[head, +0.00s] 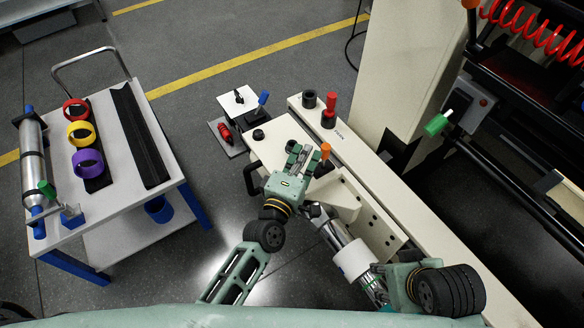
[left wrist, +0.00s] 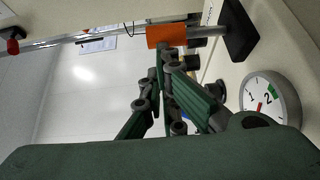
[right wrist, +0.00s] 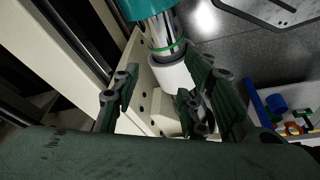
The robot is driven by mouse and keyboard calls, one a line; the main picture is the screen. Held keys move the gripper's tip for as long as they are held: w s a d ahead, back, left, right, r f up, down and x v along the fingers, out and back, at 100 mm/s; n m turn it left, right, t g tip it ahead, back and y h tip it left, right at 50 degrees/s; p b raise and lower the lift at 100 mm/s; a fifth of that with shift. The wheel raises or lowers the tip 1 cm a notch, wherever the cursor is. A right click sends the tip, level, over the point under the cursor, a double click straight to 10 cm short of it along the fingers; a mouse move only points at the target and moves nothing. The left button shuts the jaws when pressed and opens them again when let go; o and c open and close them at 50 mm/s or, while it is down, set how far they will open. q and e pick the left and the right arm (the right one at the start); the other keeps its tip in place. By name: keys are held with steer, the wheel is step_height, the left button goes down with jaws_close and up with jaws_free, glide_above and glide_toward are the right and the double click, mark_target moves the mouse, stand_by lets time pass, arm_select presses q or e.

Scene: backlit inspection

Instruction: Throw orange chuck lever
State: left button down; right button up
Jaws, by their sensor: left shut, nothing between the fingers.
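The orange chuck lever (head: 325,150) shows as a small orange grip just right of my left fingertips in the head view. In the left wrist view it is an orange sleeve (left wrist: 166,36) on a metal rod, just beyond the fingertips. My left gripper (head: 298,153) is shut and empty, with its fingers (left wrist: 162,68) beside the sleeve; contact is unclear. My right gripper (right wrist: 160,82) is open. A metal cylinder with a white collar (right wrist: 172,73) lies beyond and between its fingers; it also shows in the head view (head: 352,260).
A round gauge (left wrist: 268,98) is close to my left gripper. A red knob (head: 330,102) and a green-tipped handle (head: 437,124) stand on the machine. A cart (head: 115,206) with red, yellow and purple rings is at the left. Open floor separates cart and machine.

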steer(key=p+x, duration=0.1)
steer(key=x, duration=0.2)
steer(key=shift+w+f, duration=0.2)
steer(key=shift+f, duration=0.05)
steer(key=shift+w+f, duration=0.1)
steer(key=shift+f, duration=0.25)
steer(key=shift+w+d+f+p, duration=0.1)
steer(key=shift+f+p, duration=0.25)
steer(key=shift+f, duration=0.05)
arm_select(q)
steer(key=shift+w+d+r, duration=0.25)
steer(key=shift+w+d, duration=0.2)
steer(key=shift+d, duration=0.15)
steer(key=shift+w+d+r, duration=0.25)
steer(key=shift+w+d, duration=0.2)
steer(key=shift+d, duration=0.2)
steer(key=shift+w+d+r, duration=0.25)
steer(key=shift+w+d, duration=0.2)
steer(key=shift+d, duration=0.15)
arm_select(e)
steer(key=shift+w+d+f, duration=0.15)
steer(key=shift+d+f, duration=0.05)
steer(key=shift+f, duration=0.1)
